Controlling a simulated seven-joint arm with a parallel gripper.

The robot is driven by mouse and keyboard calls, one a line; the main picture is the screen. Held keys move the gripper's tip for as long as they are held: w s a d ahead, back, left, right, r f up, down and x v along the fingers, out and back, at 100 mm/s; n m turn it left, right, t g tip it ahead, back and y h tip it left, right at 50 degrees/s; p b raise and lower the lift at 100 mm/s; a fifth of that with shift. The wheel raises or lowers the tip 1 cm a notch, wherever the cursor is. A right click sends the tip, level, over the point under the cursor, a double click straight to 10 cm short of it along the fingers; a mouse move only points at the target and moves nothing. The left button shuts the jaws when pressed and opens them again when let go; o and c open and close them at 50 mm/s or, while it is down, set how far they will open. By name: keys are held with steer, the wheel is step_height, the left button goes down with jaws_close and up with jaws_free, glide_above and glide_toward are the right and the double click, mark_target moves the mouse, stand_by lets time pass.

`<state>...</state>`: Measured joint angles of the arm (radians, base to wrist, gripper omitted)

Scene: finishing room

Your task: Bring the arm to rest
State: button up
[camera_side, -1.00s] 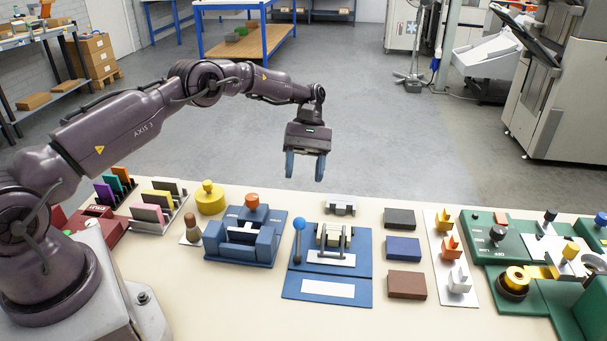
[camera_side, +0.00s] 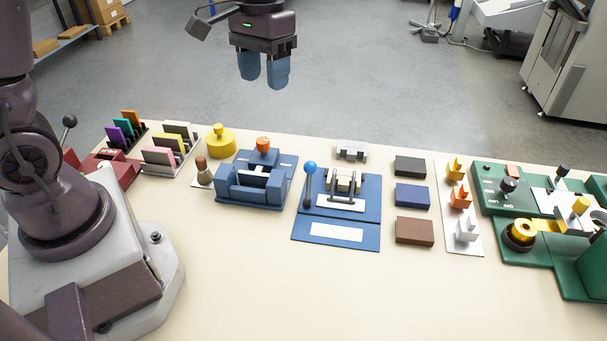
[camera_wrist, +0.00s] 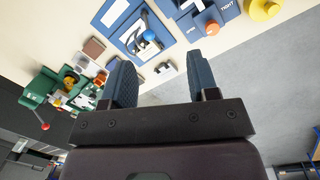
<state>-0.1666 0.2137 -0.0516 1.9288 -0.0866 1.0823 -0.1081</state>
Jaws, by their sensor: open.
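My gripper (camera_side: 263,72) hangs above and behind the far edge of the bench, with its two blue fingers pointing down. The fingers are apart and nothing is between them. In the wrist view my gripper (camera_wrist: 163,85) also shows open and empty, with the bench in front of it. My gripper touches nothing. The upper part of my arm is cut off by the top of the side view.
The cream bench (camera_side: 280,280) carries a blue vise-like fixture (camera_side: 250,185), a blue lever press (camera_side: 338,205), several coloured blocks (camera_side: 412,196), a yellow knobbed weight (camera_side: 220,142) and a green machine (camera_side: 530,210). The bench front is clear. Grey floor lies beyond.

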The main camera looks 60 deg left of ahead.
steer(key=s+d+r+m+t, duration=0.1)
steer(key=s+r+t, duration=0.2)
steer(key=s, duration=0.4)
steer(key=s+d+r+m+t+y, duration=0.1)
steer(key=s+r+m+t, duration=0.1)
steer(key=s+r, duration=0.3)
steer(key=s+t, duration=0.1)
steer(key=s, duration=0.1)
steer(key=shift+s+d, duration=0.3)
steer(key=shift+s, duration=0.05)
steer(key=shift+r, duration=0.1)
